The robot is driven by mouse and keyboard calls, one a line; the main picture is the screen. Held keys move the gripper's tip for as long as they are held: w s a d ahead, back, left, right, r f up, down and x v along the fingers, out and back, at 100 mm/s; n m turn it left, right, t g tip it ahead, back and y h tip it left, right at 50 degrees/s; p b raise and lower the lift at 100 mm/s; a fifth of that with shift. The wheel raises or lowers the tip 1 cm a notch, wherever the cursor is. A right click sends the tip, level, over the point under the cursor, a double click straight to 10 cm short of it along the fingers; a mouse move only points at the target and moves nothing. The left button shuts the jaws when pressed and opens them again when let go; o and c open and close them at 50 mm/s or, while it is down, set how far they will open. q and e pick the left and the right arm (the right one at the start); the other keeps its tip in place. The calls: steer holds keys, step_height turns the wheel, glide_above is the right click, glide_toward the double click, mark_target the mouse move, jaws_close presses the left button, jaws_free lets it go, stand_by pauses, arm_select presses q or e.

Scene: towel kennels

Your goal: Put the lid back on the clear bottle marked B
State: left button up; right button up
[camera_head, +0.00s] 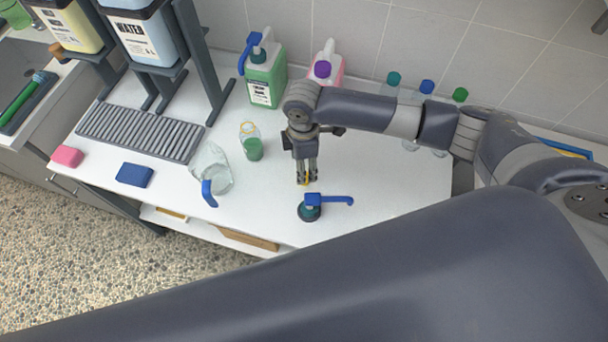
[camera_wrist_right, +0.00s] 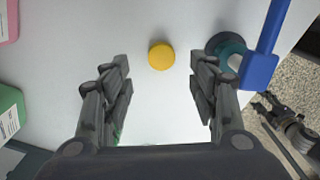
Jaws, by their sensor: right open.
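A small round yellow lid (camera_wrist_right: 161,57) lies on the white table, ahead of and between the open fingers of my right gripper (camera_wrist_right: 160,88) in the right wrist view. In the head view the right gripper (camera_head: 307,178) points down over the table, and a bit of yellow shows at its fingertips. The gripper is empty. A clear bottle with green liquid (camera_head: 252,148) stands uncapped on the table to the left of the gripper; I cannot read a letter on it.
A blue-handled pump top (camera_head: 311,207) sits just in front of the right gripper. A clear jug with a blue handle (camera_head: 212,172) stands left of the bottle. A green jug (camera_head: 265,78) and several capped bottles (camera_head: 425,90) stand at the back. A grey rack (camera_head: 140,132) lies left.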

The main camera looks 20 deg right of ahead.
steer(key=shift+f, duration=0.3)
steer(key=shift+s+f+p, duration=0.1)
steer(key=shift+f+p, duration=0.2)
steer(key=shift+f, duration=0.15)
step_height(320, 180, down, 3)
steer(key=shift+f+p, duration=0.15)
steer(key=shift+p, duration=0.35)
steer(key=shift+f, duration=0.5)
arm_select(q)
steer(key=shift+d+r, duration=0.15)
steer(key=shift+r, duration=0.7)
steer(key=shift+w, duration=0.1)
arm_select(e)
steer(key=shift+c, duration=0.5)
arm_select(q)
steer(key=shift+w, duration=0.1)
arm_select(e)
steer(key=c, duration=0.7)
